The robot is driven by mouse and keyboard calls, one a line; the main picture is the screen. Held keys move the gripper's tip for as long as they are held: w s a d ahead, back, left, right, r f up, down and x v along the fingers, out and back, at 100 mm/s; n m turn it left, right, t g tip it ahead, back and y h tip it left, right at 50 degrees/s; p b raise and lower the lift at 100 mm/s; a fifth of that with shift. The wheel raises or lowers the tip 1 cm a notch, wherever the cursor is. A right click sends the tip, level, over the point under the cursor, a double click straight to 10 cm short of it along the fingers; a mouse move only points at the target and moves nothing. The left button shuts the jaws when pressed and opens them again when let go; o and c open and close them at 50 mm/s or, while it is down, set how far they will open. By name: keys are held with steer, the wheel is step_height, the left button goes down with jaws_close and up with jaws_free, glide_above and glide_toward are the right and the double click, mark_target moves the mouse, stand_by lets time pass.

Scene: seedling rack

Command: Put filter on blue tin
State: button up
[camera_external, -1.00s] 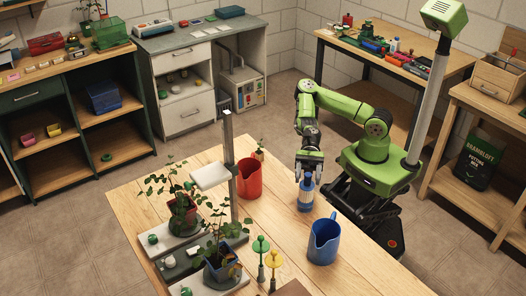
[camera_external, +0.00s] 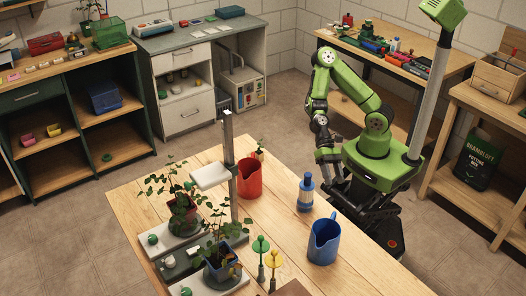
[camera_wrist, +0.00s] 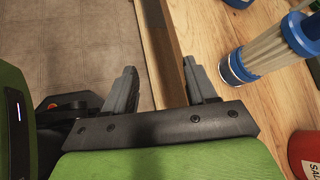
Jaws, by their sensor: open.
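A pleated tan filter with blue end bands (camera_wrist: 268,50) stands upright on the table. In the external view the blue-and-pale cylinder (camera_external: 305,194) has a narrow blue top. I cannot tell whether its lower blue part is a separate tin. A blue jug-shaped container (camera_external: 323,240) stands in front of it, apart from it. My gripper (camera_external: 328,168) is open and empty, behind and to the right of the cylinder, by the table's edge. In the wrist view my gripper (camera_wrist: 160,72) has its fingers apart over the table edge, clear of the filter.
A red container (camera_external: 249,178) stands left of the cylinder, with part of it in the wrist view (camera_wrist: 306,155). Potted plants (camera_external: 220,262), a grey post (camera_external: 229,140), and green and yellow stakes (camera_external: 261,246) occupy the left and front. Bare tabletop (camera_external: 277,215) lies between.

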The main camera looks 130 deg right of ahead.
steer(key=s+d+n+g+h, duration=0.35)
steer(key=s+n+h, duration=0.3)
steer(key=n, duration=0.25)
steer(key=s+d+r+n+t+h, duration=0.1)
steer(key=s+r+n, duration=0.3)
steer(key=r, duration=0.4)
steer(key=s+d+r+n+t+h, duration=0.2)
steer(key=s+r+n+t, duration=0.2)
steer(key=r, duration=0.4)
steer(key=shift+s+d+r+h, duration=0.2)
steer(key=shift+s+h, duration=0.15)
steer(key=shift+s, duration=0.25)
